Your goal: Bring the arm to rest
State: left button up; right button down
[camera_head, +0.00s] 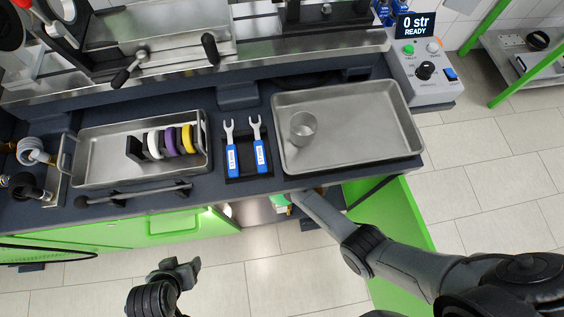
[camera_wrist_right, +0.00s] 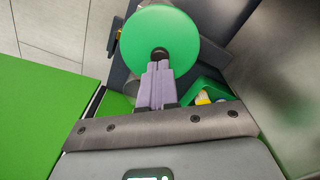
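My right arm reaches in from the lower right in the head view, and its gripper (camera_head: 292,197) is at the bench's front edge. In the right wrist view the two grey-purple fingers (camera_wrist_right: 159,78) are close together. Their tips are at the dark centre of a green disc (camera_wrist_right: 160,25); I cannot tell whether they grip it. A bit of this green (camera_head: 280,199) shows beside the fingertips in the head view. My left gripper (camera_head: 178,270) is low at the left, in front of the bench and over the floor; its finger opening is unclear.
A control box (camera_head: 425,87) reads READY. A green bin (camera_wrist_right: 215,90) with small colourful items is beside the right fingers.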

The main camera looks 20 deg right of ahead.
jog(key=shift+f+b, duration=0.9)
jog(key=shift+f, duration=0.35)
jog(key=shift+r, duration=0.1)
